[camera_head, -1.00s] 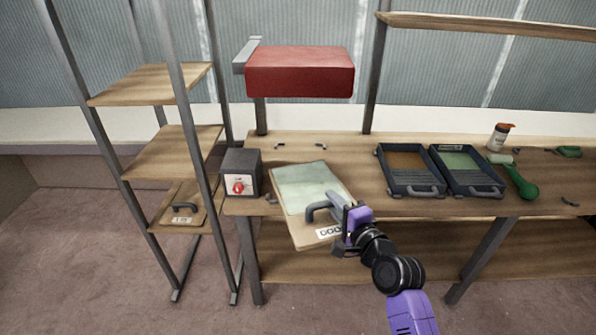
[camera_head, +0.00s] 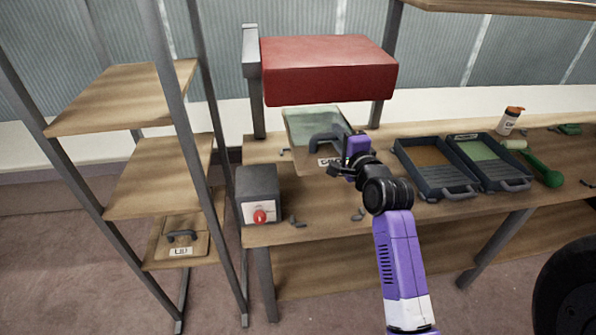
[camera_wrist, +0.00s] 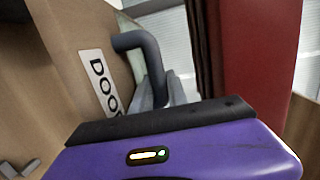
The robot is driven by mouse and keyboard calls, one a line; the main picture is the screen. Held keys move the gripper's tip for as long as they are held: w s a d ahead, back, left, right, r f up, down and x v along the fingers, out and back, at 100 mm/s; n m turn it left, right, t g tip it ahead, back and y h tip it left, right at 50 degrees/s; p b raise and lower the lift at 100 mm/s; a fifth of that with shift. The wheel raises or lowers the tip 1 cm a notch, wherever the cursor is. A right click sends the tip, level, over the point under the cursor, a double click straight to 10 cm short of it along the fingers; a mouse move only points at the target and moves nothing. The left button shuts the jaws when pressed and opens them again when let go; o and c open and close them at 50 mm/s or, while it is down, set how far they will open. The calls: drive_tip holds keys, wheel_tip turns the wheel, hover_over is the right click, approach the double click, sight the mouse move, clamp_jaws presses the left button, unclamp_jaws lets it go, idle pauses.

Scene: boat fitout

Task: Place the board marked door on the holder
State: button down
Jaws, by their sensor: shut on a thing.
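The board marked door (camera_head: 303,131) has a wooden face with a pale green panel, a dark grey handle and a white label. In the wrist view the board (camera_wrist: 60,60) stands steeply on the left, its label (camera_wrist: 100,82) partly cut off as "DOO". My gripper (camera_head: 347,147) is shut on the board's handle (camera_wrist: 138,45) and holds it over the back of the workbench, below the red block. Small dark brackets (camera_head: 357,214) lie on the bench top; I cannot tell which fitting is the holder. The fingertips partly hide the handle.
The red block (camera_head: 325,68) overhangs the bench close above the board. A grey box with a red knob (camera_head: 258,197) stands at the bench's left front. Two trays (camera_head: 435,168) sit to the right. A shelf rack (camera_head: 150,175) stands left, with a board marked lid (camera_head: 180,238).

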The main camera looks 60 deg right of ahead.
drive_tip(key=shift+w+d+r+b, duration=0.2)
drive_tip(key=shift+w+d+b, duration=0.1)
drive_tip(key=shift+w+b, duration=0.1)
drive_tip(key=shift+f+b, duration=0.2)
drive_tip(key=shift+b, duration=0.85)
drive_tip(key=shift+a+t+h+b, duration=0.1)
drive_tip(key=shift+t+h+b, duration=0.2)
drive_tip(key=shift+b, duration=0.65)
drive_tip(key=shift+s+f+b, duration=0.1)
drive_tip(key=shift+f+b, duration=2.8)
drive_tip(key=shift+f, duration=6.9)
drive_tip(key=c, duration=1.3)
unclamp_jaws()
drive_tip(key=shift+a, duration=0.1)
